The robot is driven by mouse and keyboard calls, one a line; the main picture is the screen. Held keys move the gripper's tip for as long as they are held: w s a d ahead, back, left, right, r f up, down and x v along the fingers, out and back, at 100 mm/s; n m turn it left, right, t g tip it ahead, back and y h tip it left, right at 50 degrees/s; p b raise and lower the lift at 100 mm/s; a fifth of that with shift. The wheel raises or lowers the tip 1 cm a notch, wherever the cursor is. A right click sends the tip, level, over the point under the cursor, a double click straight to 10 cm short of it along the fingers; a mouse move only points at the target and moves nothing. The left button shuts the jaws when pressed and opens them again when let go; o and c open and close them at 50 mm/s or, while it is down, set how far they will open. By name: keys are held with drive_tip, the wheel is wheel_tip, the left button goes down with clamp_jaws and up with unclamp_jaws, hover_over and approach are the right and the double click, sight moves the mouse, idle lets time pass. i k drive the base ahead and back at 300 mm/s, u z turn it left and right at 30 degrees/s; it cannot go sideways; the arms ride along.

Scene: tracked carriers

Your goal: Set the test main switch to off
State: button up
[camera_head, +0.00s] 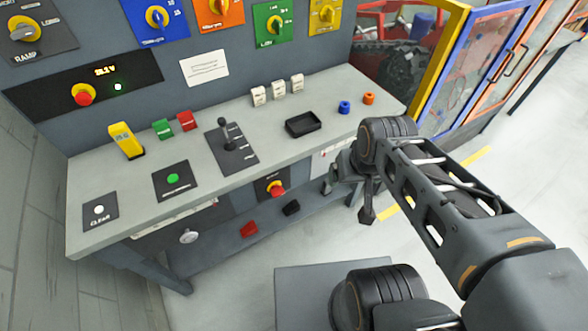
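I cannot read a label that names the test main switch. A red and yellow knob (84,94) sits on a black wall panel with a lit display and a green light. A second red and yellow knob (275,189) is on a dark plate under the bench front. My gripper (366,212) points down off the bench's right front end, touching none of these. Its finger gap is not clear.
The grey bench (250,178) carries a lever (226,131) on a black plate, a black tray (303,124), a yellow device (126,141), green and red blocks, white blocks and small rings. A blue-framed barrier (470,70) stands at right. Floor in front is partly clear.

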sight(277, 190)
drive_tip(key=k, duration=1.3)
drive_tip(key=u, duration=0.8)
drive_tip(key=i, duration=0.85)
drive_tip(key=u, duration=0.25)
